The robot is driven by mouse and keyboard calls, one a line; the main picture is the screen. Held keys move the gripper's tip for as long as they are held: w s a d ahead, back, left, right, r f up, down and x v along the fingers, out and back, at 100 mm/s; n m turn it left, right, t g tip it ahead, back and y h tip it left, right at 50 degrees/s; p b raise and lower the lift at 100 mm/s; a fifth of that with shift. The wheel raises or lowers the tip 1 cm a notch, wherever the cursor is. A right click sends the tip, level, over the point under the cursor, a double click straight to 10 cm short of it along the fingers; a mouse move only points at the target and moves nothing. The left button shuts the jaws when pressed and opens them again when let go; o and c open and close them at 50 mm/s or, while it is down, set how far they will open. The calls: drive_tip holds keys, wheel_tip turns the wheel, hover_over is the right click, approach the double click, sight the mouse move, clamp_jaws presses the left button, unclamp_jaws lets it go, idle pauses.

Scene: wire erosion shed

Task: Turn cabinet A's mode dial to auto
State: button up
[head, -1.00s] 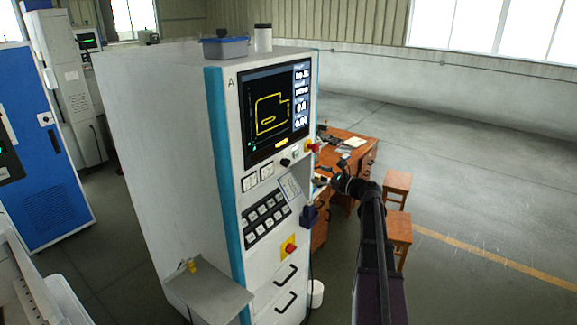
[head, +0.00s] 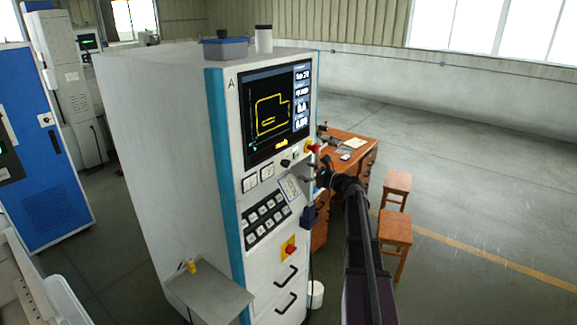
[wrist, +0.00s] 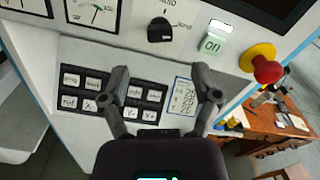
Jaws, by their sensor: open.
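Cabinet A (head: 225,180) is a tall white cabinet with a teal edge stripe and the letter A at its top. Its mode dial (wrist: 160,29) is a small black knob on the panel, with lettering above and to its right that is too small to read surely. In the head view the dial (head: 285,163) is a dark spot below the screen. My gripper (wrist: 161,72) is open and empty. Its fingertips are below the dial in the wrist view, apart from it, in front of the keypad. In the head view my gripper (head: 316,178) is at the cabinet's right side.
A lit white-green button (wrist: 212,40) and a red mushroom button on a yellow base (wrist: 266,68) sit right of the dial. Analogue meters (wrist: 92,12) are to its left. A keypad (wrist: 110,92) and a label card (wrist: 184,98) lie below. A wooden desk (head: 345,142) stands behind.

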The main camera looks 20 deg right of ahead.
sight(289, 164)
drive_tip(key=x, duration=0.8)
clamp_jaws()
